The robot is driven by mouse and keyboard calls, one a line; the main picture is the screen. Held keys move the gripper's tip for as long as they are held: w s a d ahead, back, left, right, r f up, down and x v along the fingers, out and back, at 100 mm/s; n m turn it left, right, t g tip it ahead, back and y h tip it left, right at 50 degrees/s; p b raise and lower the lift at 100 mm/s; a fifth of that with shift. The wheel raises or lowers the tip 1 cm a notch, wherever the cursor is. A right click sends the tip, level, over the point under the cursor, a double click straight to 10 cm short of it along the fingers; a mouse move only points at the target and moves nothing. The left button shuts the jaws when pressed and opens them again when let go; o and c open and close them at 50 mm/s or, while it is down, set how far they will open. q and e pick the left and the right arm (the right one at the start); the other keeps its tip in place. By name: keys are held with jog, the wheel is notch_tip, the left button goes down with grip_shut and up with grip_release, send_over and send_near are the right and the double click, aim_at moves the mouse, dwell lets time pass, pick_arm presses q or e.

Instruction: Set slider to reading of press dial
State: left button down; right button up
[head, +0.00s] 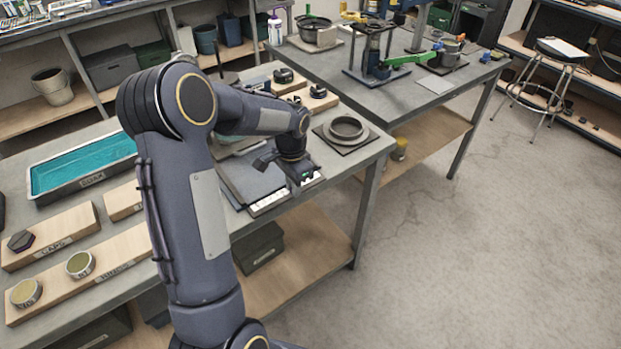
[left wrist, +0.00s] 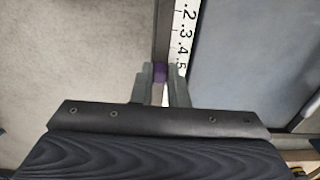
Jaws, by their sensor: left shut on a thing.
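My left gripper (head: 299,184) is at the front edge of the near bench, over a dark flat board (head: 247,180) with a white scale strip (head: 268,203). The slider sits in a narrow track beside the white number scale (left wrist: 184,38), close to the .5 mark. A press (head: 374,55) with a green lever (head: 408,59) stands on the far table. No dial reading can be made out. My right gripper is not in view.
A round grey ring on a plate (head: 346,130) lies right of my left gripper. A teal-filled tray (head: 85,170) and wooden boards with caps and rings (head: 52,238) are at the left. The floor at the right is clear, with a stool (head: 548,75) beyond.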

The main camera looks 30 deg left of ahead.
aim_at(280, 201)
pick_arm(q)
jog(key=s, duration=0.1)
jog(key=s+a, duration=0.1)
jog(key=s, duration=0.2)
jog(key=shift+a, duration=0.35)
jog(key=shift+w, duration=0.1)
jog(key=c, duration=1.4)
grip_release()
jog(key=shift+c, duration=0.2)
notch_tip(280, 201, up, 8)
jog(key=shift+f, duration=0.1)
